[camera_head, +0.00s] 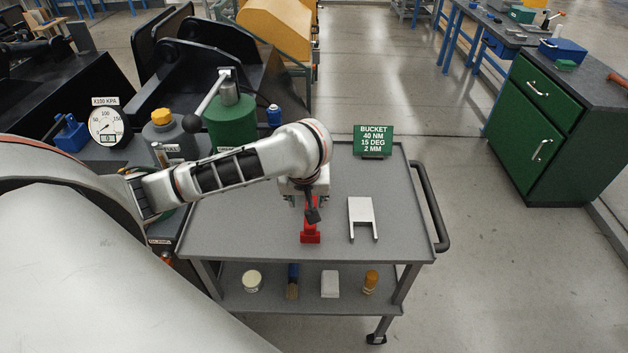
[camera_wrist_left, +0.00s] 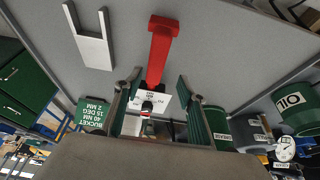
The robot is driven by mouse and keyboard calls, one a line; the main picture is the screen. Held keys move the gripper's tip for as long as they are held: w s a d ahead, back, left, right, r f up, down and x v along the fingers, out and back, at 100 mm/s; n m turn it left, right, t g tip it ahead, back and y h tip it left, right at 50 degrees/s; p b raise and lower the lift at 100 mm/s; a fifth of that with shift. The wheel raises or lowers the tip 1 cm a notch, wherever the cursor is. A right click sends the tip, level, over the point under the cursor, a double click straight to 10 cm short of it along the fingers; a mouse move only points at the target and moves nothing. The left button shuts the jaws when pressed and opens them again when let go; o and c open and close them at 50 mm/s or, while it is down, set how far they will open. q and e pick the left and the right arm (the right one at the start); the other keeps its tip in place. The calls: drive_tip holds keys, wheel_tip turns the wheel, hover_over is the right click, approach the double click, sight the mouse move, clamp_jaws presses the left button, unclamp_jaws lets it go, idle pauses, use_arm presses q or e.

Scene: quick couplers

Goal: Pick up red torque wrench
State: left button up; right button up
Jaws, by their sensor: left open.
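The red torque wrench (camera_head: 310,234) lies on the grey cart top, mostly hidden under my left arm in the head view. In the left wrist view, the red wrench (camera_wrist_left: 160,52) runs from the upper middle down between my fingers, with a white label plate and dark knob near its lower visible part. My left gripper (camera_head: 306,203) is over the wrench. In the wrist view, the fingers of my left gripper (camera_wrist_left: 157,84) are apart, one on each side of the wrench, with visible gaps. Whether they reach down to the cart top is unclear. My right gripper is not in view.
A pale forked plate (camera_head: 361,216) lies right of the wrench. A green "BUCKET" sign (camera_head: 373,141) stands at the cart's back edge. A green can (camera_head: 231,122) and a gauge (camera_head: 108,126) are at left. The cart's right side has a black handle (camera_head: 430,205).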

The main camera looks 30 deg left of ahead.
use_arm(q)
drive_tip(key=shift+w+d+x, duration=0.1)
drive_tip(key=shift+w+x, duration=0.05)
drive_tip(key=shift+x, duration=0.9)
drive_tip(key=shift+w+d+x, duration=0.1)
drive_tip(key=shift+x, duration=0.9)
drive_tip(key=shift+w+d+x, duration=0.1)
drive_tip(key=shift+w+x, duration=0.05)
drive_tip(key=shift+x, duration=0.9)
drive_tip(key=shift+r, duration=0.1)
clamp_jaws()
drive_tip(key=shift+r, duration=0.1)
